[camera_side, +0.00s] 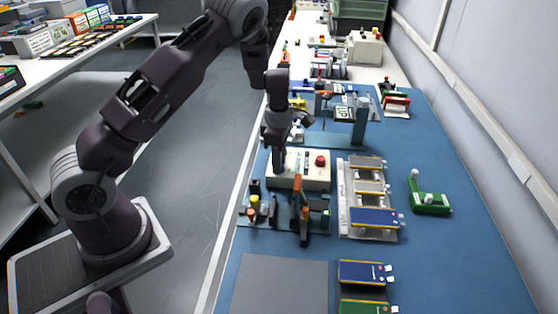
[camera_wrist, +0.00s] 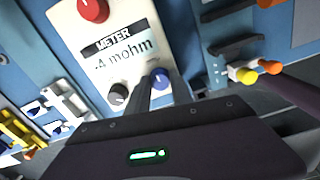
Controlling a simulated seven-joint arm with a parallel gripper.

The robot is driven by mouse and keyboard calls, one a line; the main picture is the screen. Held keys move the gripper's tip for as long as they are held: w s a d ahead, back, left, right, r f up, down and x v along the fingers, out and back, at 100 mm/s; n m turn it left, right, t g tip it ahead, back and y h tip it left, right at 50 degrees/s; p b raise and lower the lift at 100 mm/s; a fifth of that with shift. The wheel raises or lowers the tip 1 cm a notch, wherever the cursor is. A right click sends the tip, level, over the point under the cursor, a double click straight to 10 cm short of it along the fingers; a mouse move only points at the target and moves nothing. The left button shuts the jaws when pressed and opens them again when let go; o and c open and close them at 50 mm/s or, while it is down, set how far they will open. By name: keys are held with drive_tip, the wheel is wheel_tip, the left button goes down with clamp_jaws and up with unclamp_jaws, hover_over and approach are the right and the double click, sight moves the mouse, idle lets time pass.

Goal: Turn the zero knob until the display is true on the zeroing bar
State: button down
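The cream meter box (camera_side: 312,180) stands on the blue mat. In the wrist view the meter (camera_wrist: 88,22) has a display (camera_wrist: 122,60) reading about .4 mohm; a sign in front is unclear. Below it are a dark knob (camera_wrist: 118,94) and a blue knob (camera_wrist: 160,77); no label shows which is the zero knob. My gripper (camera_wrist: 159,86) has its two fingers apart, one on either side of the blue knob; I cannot tell whether they touch it. In the side view my gripper (camera_side: 279,170) points down at the meter's left part. I cannot make out the zeroing bar.
A red button (camera_wrist: 92,10) is on the meter. Holders with coloured parts (camera_side: 304,212) stand in front. A rack of pouch cells (camera_side: 372,218) is to the right, beside a green-and-white tool (camera_side: 430,203). A grey pad (camera_side: 280,285) lies clear at the front.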

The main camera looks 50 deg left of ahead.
drive_tip(key=shift+m, duration=0.4)
drive_tip(key=m, duration=0.7)
drive_tip(key=shift+m, duration=0.3)
drive_tip(key=m, duration=0.3)
drive_tip(key=shift+m, duration=2.1)
drive_tip(key=c, duration=1.1)
unclamp_jaws()
